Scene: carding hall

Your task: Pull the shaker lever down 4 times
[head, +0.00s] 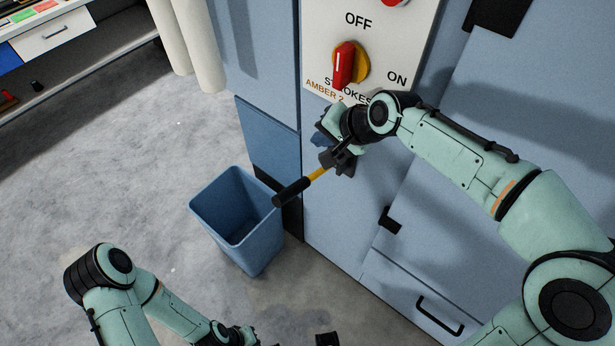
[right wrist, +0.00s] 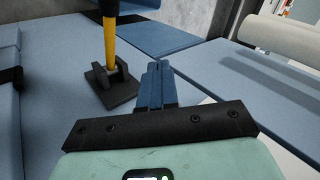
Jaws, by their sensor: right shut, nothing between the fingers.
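The shaker lever has a black grip (head: 291,193) and a yellow shaft (head: 317,174). It juts from a black bracket (head: 343,160) on the blue machine front, below the switch panel. In the right wrist view the yellow shaft (right wrist: 110,42) rises from its black base (right wrist: 111,84), left of my fingers. My right gripper (head: 319,139) is close to the bracket, beside the lever. Its blue fingers (right wrist: 157,86) are shut together with nothing between them, apart from the shaft. My left arm is at the bottom left; its gripper is mostly cut off by the lower edge.
A white panel (head: 318,50) above carries a red and yellow rotary switch (head: 347,64) marked OFF and ON. An open blue bin (head: 238,225) stands on the floor under the grip. A black drawer handle (head: 439,314) is lower right. The floor at left is clear.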

